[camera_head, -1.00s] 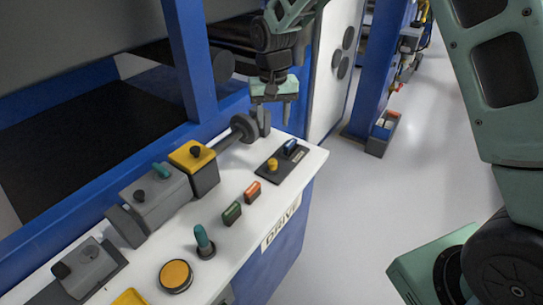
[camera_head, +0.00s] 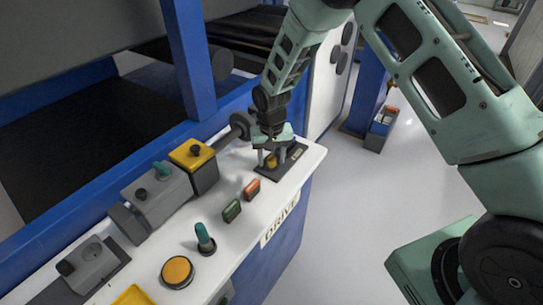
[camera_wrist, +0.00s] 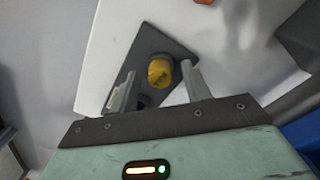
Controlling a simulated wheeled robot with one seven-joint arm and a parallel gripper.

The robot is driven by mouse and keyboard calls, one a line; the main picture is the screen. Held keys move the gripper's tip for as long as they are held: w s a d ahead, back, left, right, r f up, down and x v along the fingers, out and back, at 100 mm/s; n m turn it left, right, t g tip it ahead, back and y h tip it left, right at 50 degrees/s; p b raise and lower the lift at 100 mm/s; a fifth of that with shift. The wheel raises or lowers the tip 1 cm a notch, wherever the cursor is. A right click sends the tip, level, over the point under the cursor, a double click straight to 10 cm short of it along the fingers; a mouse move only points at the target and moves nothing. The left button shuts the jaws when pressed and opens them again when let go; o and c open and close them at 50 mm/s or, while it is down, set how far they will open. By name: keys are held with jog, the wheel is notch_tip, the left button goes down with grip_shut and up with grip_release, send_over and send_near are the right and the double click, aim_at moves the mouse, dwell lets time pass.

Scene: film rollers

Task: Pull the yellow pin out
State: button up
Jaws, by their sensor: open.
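The yellow pin (camera_head: 271,160) stands on a dark plate (camera_head: 283,171) at the far right end of the white panel. In the wrist view the yellow pin (camera_wrist: 160,72) shows as a round knob between and just beyond my fingertips. My gripper (camera_head: 270,160) is open above the plate, one finger on each side of the pin. It also shows in the wrist view (camera_wrist: 158,82), with a clear gap between each finger and the pin. The blue piece on the same plate is mostly hidden behind my gripper.
A grey shaft end (camera_head: 240,124) and a yellow-topped block (camera_head: 194,155) stand close to the left of my gripper. An orange switch (camera_head: 251,189), a green switch (camera_head: 232,211) and a teal lever (camera_head: 204,238) are nearer on the panel. The floor to the right is open.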

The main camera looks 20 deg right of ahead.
aim_at(272, 159)
jog(key=shift+c, duration=0.3)
grip_shut()
jog(key=shift+r+p, duration=0.4)
jog(key=shift+r, duration=0.55)
jog(key=shift+f, duration=0.1)
jog(key=shift+o, duration=0.3)
grip_release()
notch_tip(272, 159, up, 17)
jog(key=b, duration=0.2)
jog(key=shift+r, duration=0.2)
